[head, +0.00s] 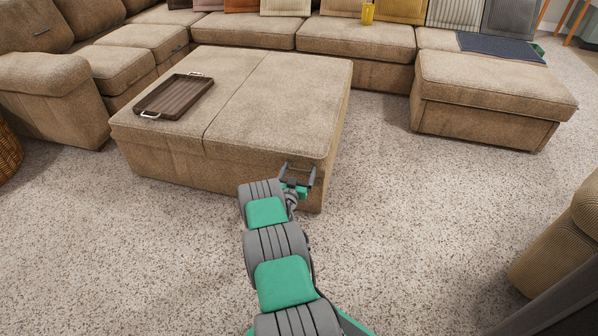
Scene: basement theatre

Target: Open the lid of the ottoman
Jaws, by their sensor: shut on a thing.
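A large tan fabric ottoman (170,163) stands in the middle of the carpet. A seam splits its top into a left half and a right half. The right lid (285,90) lies flat, level with the left half. My gripper (298,168) is at the front edge of the right lid, near the ottoman's front right corner. Its fingers are shut on the lid's edge. The exact contact is small and partly hidden by the wrist.
A dark wooden tray (175,96) with light handles lies on the ottoman's left half. A tan sectional sofa (245,28) wraps around the back and left. Its chaise (490,85) is at the right.

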